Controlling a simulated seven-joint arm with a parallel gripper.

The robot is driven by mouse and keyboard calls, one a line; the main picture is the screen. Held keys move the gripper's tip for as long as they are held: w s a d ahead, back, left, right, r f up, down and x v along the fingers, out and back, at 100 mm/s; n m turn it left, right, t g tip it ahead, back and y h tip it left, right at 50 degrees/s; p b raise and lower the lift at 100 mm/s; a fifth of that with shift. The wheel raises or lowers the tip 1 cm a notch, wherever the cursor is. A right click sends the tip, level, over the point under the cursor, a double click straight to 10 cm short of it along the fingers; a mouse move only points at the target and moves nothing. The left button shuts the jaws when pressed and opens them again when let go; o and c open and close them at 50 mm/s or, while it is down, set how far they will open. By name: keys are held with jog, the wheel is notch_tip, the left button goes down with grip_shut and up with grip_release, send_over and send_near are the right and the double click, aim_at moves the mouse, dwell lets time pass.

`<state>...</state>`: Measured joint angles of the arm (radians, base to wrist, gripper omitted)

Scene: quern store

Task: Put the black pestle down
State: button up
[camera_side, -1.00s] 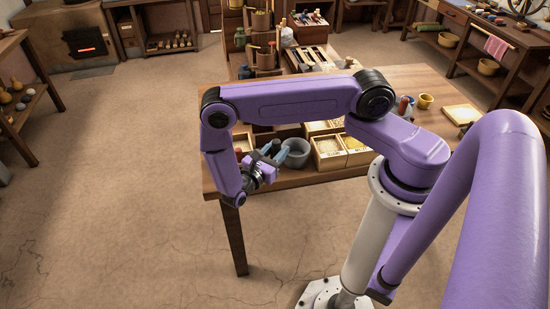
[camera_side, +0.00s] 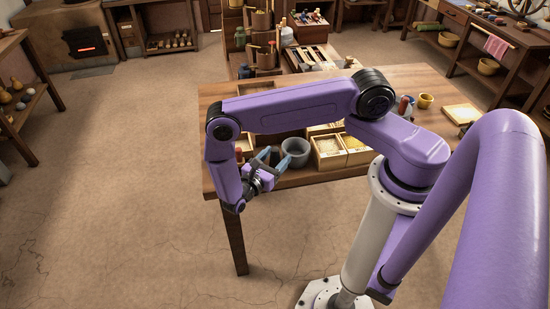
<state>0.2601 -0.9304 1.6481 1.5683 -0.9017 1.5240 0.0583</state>
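My gripper (camera_side: 273,158) is at the near left edge of the wooden table (camera_side: 388,78), with its blue-grey fingers pointing toward a grey mortar-like bowl (camera_side: 297,147). The fingers stand apart with a gap between them, and I see nothing held there. The right finger is close beside the bowl; I cannot tell whether they touch. I cannot make out the black pestle; my gripper and arm hide part of the table and what is around the bowl.
Wooden boxes of grain (camera_side: 328,152) stand right of the bowl. A small red item (camera_side: 239,155) is left of the gripper. The floor left of the table is clear.

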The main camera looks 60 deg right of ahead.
jog(key=a, duration=1.7)
notch_tip(320, 180, up, 10)
jog(key=a+f+m+g+y, duration=0.1)
jog(key=a+m+y, duration=0.1)
jog(key=y, duration=0.2)
jog(key=s+d+r+m+y, duration=0.1)
jog(key=s+d+r+y, duration=0.2)
jog(key=s+r, duration=0.3)
jog(key=s+d+r+m+y, duration=0.1)
jog(key=s+d+r+y, duration=0.1)
jog(key=s+r+y, duration=0.4)
jog(key=s+d+r+m+t+y, duration=0.1)
jog(key=s+d+r+y, duration=0.2)
jog(key=s+r+y, duration=0.2)
jog(key=shift+s+d+r, duration=0.3)
jog(key=shift+s+r, duration=0.2)
jog(key=shift+s, duration=0.6)
jog(key=shift+o, duration=0.4)
jog(key=shift+s+d, duration=0.1)
jog(key=shift+s, duration=0.15)
jog(key=shift+w+m, duration=0.1)
jog(key=shift+m, duration=0.2)
